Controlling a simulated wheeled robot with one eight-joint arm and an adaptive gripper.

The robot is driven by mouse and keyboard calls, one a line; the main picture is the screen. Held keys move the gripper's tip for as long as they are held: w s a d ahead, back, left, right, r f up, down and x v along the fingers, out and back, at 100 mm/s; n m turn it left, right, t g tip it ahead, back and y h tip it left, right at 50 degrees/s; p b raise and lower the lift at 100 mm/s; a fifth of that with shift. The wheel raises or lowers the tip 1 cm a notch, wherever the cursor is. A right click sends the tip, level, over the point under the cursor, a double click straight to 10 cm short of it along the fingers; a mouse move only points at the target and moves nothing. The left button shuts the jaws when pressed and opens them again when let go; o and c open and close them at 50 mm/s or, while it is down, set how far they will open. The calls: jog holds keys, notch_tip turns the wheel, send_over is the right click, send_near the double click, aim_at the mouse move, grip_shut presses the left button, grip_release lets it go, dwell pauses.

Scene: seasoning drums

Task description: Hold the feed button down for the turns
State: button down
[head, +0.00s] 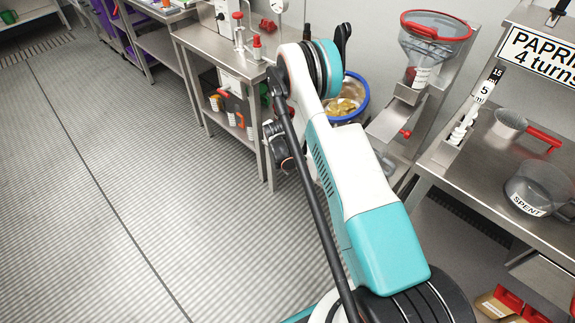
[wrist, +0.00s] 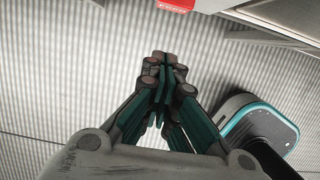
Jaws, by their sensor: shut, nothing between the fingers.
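My gripper (wrist: 164,68) is shut and empty in the wrist view, its fingertips together over the ribbed floor. A red piece with white lettering (wrist: 178,4) is cut off by the top edge there, just beyond the fingertips. Its lettering is too small to read surely, and I cannot tell whether it belongs to the feed button. In the head view my arm crosses the middle, and the gripper is not clearly made out. A sign (head: 541,54) at the right reads "PAPRI…" and "4 turns". No feed button can be picked out surely.
A red-rimmed clear hopper (head: 432,40) stands by the wall. A blue-rimmed bowl (head: 362,112) with golden contents sits partly behind my arm. The right bench (head: 480,165) carries a cup marked "SPENT" (head: 538,188). Steel benches line the back. The floor at left (head: 110,200) is clear.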

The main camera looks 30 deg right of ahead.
aim_at(302, 170)
jog(key=w+d+f+b, duration=0.1)
jog(key=d+f+b, duration=0.1)
jog(key=d+f, duration=0.1)
jog(key=shift+w+d+f+b, duration=0.3)
jog(key=shift+w+d+f, duration=0.05)
jog(key=shift+d, duration=0.45)
jog(key=shift+w+d, duration=0.2)
jog(key=shift+d, duration=0.3)
jog(key=shift+w+d, duration=0.15)
jog(key=shift+d, duration=0.35)
dwell(5.1)
